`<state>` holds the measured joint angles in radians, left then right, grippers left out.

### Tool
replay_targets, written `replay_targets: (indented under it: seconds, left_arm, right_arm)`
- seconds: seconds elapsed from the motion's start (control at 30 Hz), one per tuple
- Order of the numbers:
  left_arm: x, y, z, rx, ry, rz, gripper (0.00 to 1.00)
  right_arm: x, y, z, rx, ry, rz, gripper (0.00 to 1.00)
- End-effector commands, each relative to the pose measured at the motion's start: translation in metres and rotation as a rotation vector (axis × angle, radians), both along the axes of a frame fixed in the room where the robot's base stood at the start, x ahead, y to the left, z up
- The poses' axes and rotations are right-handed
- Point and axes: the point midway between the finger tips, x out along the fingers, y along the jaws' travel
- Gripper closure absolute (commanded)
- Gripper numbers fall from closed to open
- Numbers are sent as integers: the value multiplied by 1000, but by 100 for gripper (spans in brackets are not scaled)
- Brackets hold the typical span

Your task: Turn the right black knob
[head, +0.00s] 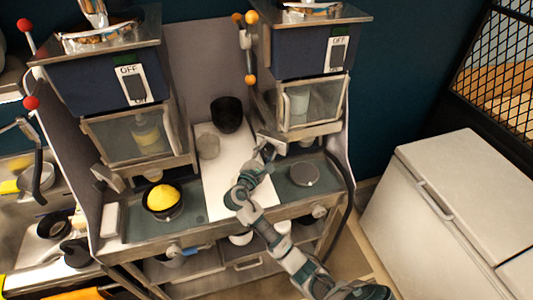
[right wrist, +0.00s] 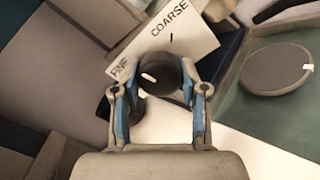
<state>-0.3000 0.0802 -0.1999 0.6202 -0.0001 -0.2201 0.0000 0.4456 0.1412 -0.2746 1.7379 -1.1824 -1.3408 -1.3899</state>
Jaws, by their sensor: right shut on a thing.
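The right black knob (right wrist: 165,72) is round and dark, with a short white mark on its face. It sits in front of a white plate (right wrist: 170,40) lettered FINE and COARSE. In the right wrist view my right gripper (right wrist: 160,82) has its two blue-lined fingers on either side of the knob, shut on it. In the head view this gripper (head: 267,148) is at the lower left of the right machine (head: 310,50); the knob is hidden there. My left gripper is not in view.
A left machine (head: 110,90) stands alongside, with a dark bowl of yellow stuff (head: 163,199) below it. A black cup (head: 226,115) stands on the white board (head: 220,180) between the machines. A grey round disc (head: 304,174) lies right of my gripper. A white chest (head: 450,200) stands at right.

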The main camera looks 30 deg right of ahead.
Motion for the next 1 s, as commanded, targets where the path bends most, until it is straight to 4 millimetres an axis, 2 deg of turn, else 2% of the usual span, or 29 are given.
replay_targets:
  seconds: [0.03,0.7,1.0]
  left_arm:
    - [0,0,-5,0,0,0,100]
    - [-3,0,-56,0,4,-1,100]
    - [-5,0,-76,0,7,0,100]
  right_arm:
    - [-1,2,-6,27,-30,1,92]
    - [-1,2,-12,358,-560,-8,91]
    - [0,1,-12,470,-737,-9,91]
